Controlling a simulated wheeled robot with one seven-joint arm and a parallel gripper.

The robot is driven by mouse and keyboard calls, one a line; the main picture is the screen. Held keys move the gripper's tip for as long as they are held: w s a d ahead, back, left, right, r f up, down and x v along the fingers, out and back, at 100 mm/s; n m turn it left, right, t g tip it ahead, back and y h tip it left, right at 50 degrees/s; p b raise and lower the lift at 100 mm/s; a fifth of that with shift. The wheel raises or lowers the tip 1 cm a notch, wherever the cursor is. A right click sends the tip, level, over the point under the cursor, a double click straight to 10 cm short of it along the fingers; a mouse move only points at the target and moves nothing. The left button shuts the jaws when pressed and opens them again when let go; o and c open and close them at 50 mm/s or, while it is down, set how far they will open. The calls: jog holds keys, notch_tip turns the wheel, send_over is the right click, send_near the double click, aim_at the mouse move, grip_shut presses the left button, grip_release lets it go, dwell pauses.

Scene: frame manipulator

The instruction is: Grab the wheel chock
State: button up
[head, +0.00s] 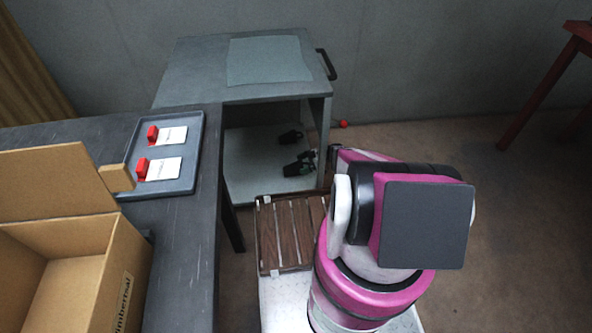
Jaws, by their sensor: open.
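A small dark object (290,137), which looks like the wheel chock, lies on the lower shelf of the grey cart (245,150). It is small and dim, so its exact shape is hard to tell. My gripper (291,169) reaches in over the same shelf from the right, just in front of the dark object. A gap shows between them in the picture. My gripper is open and appears empty. My pink and black arm hides the space to the right of the cart opening.
The cart's top and right side panel (322,140) enclose the shelf. A slatted brown wooden piece (290,232) is below the opening. At left, a dark table (190,255) bears a grey tray (190,150) and an open cardboard box (110,270). A red ball (343,124) lies on the floor.

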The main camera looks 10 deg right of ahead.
jog(key=shift+a, duration=0.25)
jog(key=c, duration=1.2)
